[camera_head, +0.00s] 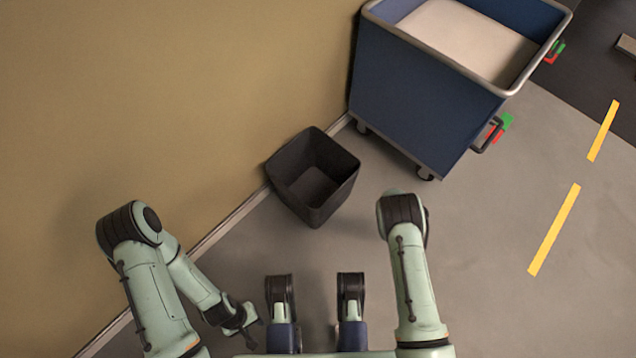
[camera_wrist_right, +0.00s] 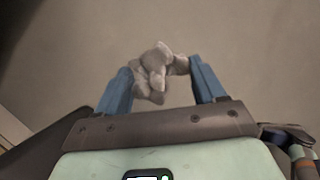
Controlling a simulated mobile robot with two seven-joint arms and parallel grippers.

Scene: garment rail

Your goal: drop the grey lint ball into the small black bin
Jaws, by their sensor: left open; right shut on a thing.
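The small black bin (camera_head: 335,200) stands on the floor against the wall, in the middle of the head view. It is open at the top, and the part of its inside that I see looks empty. The grey lint ball (camera_wrist_right: 154,78) is lumpy and sits between the blue fingers of my right gripper (camera_wrist_right: 161,66), which is shut on it. Neither the lint ball nor the right gripper shows in the head view. My left gripper (camera_head: 254,331) is open and empty, low in the head view, below and left of the bin.
A blue wheeled cart (camera_head: 415,95) with a grey rim and pale contents stands behind and right of the bin. A tan wall (camera_head: 150,90) runs along the left. Grey floor (camera_head: 500,240) with yellow dashes (camera_head: 554,230) lies clear at the right.

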